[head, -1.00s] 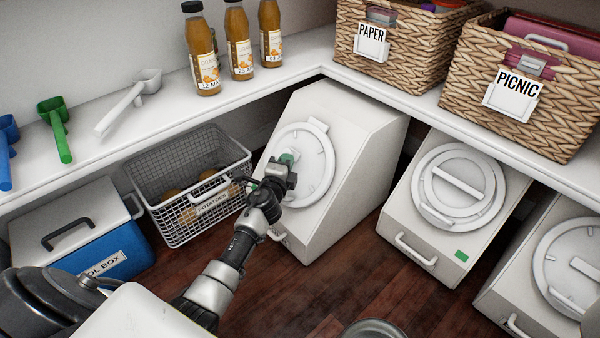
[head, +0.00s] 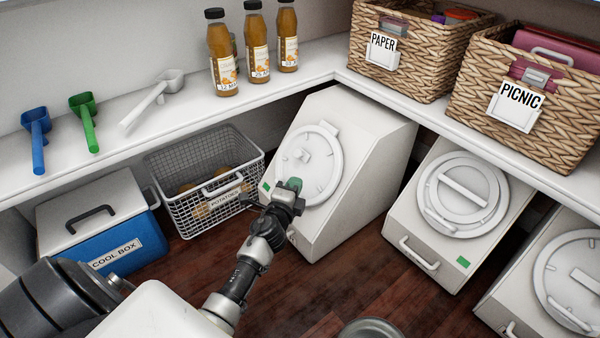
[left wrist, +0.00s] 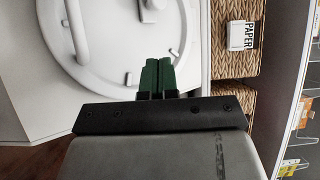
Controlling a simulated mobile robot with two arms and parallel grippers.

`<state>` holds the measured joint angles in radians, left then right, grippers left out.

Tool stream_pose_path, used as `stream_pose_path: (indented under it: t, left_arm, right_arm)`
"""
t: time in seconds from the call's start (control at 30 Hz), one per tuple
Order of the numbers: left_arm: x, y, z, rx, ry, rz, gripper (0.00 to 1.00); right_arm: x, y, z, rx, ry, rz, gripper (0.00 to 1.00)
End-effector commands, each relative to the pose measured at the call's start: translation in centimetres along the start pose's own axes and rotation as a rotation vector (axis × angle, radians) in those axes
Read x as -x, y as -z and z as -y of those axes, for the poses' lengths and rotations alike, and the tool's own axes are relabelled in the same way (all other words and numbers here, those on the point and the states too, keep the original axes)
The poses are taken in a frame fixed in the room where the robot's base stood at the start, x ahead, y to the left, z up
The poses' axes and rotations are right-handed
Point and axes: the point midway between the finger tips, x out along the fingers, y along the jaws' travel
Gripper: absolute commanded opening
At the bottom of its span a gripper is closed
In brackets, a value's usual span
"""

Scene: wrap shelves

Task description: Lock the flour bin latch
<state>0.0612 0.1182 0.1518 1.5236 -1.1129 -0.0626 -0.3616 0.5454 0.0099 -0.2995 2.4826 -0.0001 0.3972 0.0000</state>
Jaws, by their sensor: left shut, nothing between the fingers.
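A white bin (head: 352,150) with a sloped front and a round white lid (head: 325,165) stands left of two similar bins. A small knob (head: 304,156) shows near the lid's middle, and a tab (head: 327,129) sits at its upper rim. I cannot read a flour label on any bin. My left gripper (head: 291,184) is shut and empty, in front of the lid's lower part. In the left wrist view its green fingertips (left wrist: 157,72) are together before the lid (left wrist: 110,40), below the small knob (left wrist: 148,14). I cannot tell whether they touch it. My right gripper is not visible.
A second bin (head: 410,215) and a third bin (head: 525,275) stand to the right. A wire potato basket (head: 250,160) and a blue cool box (head: 135,245) are to the left. The shelf (head: 340,85) above holds scoops, bottles and wicker baskets. Wooden floor shows in front.

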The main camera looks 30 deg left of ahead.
Motion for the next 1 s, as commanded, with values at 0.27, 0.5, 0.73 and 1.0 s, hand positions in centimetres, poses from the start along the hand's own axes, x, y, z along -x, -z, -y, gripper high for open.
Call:
stream_pose_path:
  t: [0.27, 0.5, 0.73, 1.0]
  left_arm:
    - [3.7, 0.0, 0.0, 0.000, -0.001, 0.000, 0.00]
    - [4.0, 0.0, 0.0, -0.001, 0.001, 0.000, 0.00]
    - [4.0, 0.0, 0.0, -0.001, 0.000, 0.000, 0.00]
    - [4.0, 0.0, 0.0, -0.001, 0.000, 0.000, 0.00]
  right_arm:
    - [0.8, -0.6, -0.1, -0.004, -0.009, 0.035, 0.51]
    - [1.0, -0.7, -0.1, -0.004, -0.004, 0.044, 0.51]
    - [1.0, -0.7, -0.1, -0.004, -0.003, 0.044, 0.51]
    - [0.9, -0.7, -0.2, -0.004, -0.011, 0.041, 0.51]
